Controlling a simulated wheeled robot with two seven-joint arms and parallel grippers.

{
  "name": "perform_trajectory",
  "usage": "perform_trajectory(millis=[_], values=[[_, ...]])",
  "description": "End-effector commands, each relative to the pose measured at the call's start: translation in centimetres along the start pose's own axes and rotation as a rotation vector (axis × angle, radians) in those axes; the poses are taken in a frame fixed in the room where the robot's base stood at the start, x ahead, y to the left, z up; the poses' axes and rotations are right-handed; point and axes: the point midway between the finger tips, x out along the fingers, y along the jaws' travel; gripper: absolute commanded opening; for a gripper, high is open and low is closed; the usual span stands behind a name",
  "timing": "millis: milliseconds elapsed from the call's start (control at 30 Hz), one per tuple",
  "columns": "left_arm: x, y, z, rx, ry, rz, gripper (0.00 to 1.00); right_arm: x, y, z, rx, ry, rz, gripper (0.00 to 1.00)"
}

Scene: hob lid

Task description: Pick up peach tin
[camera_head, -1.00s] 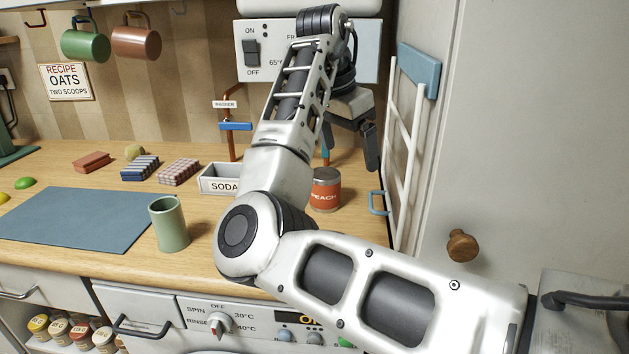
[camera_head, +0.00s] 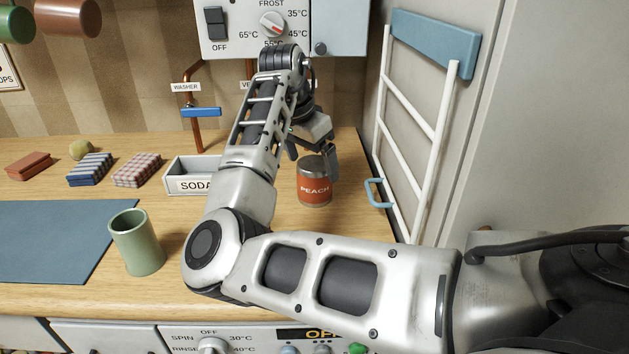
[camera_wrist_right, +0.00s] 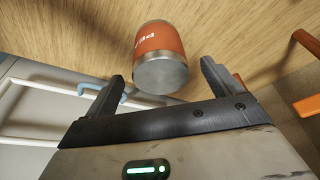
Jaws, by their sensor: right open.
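The peach tin (camera_head: 314,186) stands upright on the wooden worktop. It has an orange-red label reading PEACH and a grey metal top. In the right wrist view the tin (camera_wrist_right: 160,55) shows just beyond the fingertips, roughly centred between them. My left gripper is not in view.
A white SODA box (camera_head: 190,178) stands left of the tin, partly behind my arm. A green cup (camera_head: 137,243) is at the front left. A white rack with a blue top (camera_head: 436,40) and a blue handle (camera_head: 375,193) stand close on the right. Pipes rise behind.

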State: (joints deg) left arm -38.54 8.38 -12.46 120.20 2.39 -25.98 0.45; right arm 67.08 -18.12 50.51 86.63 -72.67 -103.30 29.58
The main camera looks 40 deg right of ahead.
Motion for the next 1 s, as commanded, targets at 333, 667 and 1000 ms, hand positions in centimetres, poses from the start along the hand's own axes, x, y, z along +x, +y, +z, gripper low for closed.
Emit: perform_trajectory(millis=[333, 667, 1000], values=[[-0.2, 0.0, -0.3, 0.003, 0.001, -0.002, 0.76, 3.7, 0.2, -0.1, 0.000, -0.001, 0.003, 0.90], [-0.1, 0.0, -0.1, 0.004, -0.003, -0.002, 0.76, 5.7, 0.1, -0.1, 0.001, 0.000, -0.001, 0.90], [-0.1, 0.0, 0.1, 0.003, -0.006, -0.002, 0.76, 5.7, 0.1, -0.1, 0.001, 0.000, 0.000, 0.42]])
